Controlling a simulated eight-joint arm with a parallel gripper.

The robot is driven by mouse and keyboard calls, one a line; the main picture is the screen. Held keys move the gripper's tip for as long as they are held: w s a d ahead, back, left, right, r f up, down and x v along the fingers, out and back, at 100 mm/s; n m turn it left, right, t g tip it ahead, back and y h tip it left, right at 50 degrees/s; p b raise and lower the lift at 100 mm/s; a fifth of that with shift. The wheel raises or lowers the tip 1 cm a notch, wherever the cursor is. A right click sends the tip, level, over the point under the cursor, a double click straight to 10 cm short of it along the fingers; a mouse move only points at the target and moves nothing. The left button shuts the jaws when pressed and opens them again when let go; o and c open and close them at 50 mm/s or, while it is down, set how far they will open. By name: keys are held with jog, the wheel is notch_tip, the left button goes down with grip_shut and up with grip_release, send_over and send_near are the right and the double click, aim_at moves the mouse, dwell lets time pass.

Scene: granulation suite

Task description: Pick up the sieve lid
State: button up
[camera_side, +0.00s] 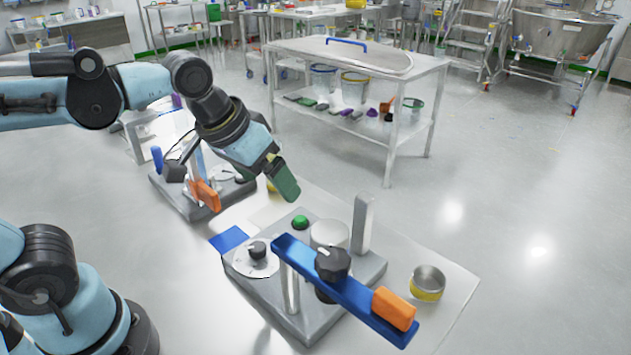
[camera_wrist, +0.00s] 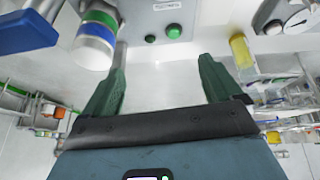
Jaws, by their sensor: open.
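A wide, flat steel disc with a blue handle, which looks like the sieve lid (camera_side: 385,62), lies on top of the steel trolley at the back in the side view. I cannot pick it out in the wrist view. My gripper (camera_side: 286,188) points down above the work table, well in front of and below the trolley top in the picture, apart from the lid. In the wrist view my gripper (camera_wrist: 160,65) has its two green fingers spread wide with nothing between them.
Below my gripper stands a grey device with a green button (camera_side: 300,222), a blue bar (camera_side: 345,288) with an orange grip, and an upright post (camera_side: 362,222). A steel ring with a yellow band (camera_side: 427,284) stands right. The trolley's lower shelf (camera_side: 385,128) holds buckets and small items.

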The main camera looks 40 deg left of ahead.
jog(key=w+d+r+n+g, duration=0.15)
jog(key=d+r+g, duration=0.25)
jog(key=d+r, duration=0.5)
send_over(330, 231)
jog(key=shift+y, duration=0.4)
jog(key=f, duration=0.6)
jog(key=s+f, duration=0.1)
jog(key=f, duration=0.1)
jog(key=shift+a+f, duration=0.2)
jog(key=shift+f, duration=0.2)
jog(key=shift+w+d+f, duration=0.1)
jog(key=shift+w+f, duration=0.15)
jog(key=shift+f, duration=1.05)
jog(key=shift+w+d+f, duration=0.1)
jog(key=shift+w+f, duration=0.1)
jog(key=shift+f, duration=1.1)
jog(key=shift+c, duration=0.4)
jog(key=c, duration=1.1)
jog(key=shift+r, duration=0.1)
